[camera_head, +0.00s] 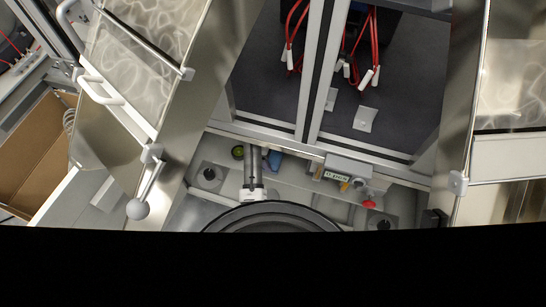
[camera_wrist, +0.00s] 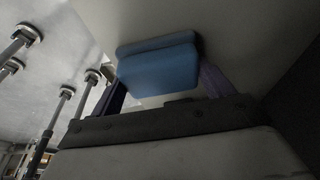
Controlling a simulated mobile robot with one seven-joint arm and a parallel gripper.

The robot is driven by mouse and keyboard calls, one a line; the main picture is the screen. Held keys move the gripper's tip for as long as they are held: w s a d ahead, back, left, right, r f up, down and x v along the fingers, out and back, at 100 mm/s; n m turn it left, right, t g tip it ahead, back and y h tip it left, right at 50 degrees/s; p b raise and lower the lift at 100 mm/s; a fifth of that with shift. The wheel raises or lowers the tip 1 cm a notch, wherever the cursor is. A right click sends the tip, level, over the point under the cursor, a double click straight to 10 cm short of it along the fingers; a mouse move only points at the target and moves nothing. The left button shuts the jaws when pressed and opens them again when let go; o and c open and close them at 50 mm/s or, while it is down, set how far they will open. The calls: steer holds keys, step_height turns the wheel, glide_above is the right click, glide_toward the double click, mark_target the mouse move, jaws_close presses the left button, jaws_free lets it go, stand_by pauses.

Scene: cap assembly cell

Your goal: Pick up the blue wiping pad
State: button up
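The blue wiping pad (camera_wrist: 158,70) is a block with rounded corners. In the wrist view it sits between the two dark fingers of my gripper (camera_wrist: 165,88), with a pale surface close behind it. The fingers stand apart, one at each side of the pad. Whether they press on it or only straddle it does not show. In the head view a small blue thing (camera_head: 274,160) shows on the light ledge below the cabinet; I cannot tell if it is the same pad.
Several posts with round feet (camera_wrist: 25,33) stand at the left in the wrist view. In the head view, a framed cabinet with red cables (camera_head: 373,45) is at the back. A red knob (camera_head: 369,204) is on the ledge. A cardboard box (camera_head: 38,150) is at the left.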

steer(key=c, duration=0.4)
steer(key=shift+o, duration=0.2)
steer(key=shift+r, duration=0.3)
steer(key=s+a+p, duration=0.1)
steer(key=s+a, duration=0.1)
steer(key=s, duration=0.6)
steer(key=s+a+p, duration=0.1)
steer(key=s+a, duration=0.2)
steer(key=s, duration=0.6)
steer(key=shift+a+p, duration=0.3)
steer(key=shift+p, duration=0.1)
steer(key=o, duration=0.3)
steer(key=shift+c, duration=1)
steer(key=shift+s, duration=0.1)
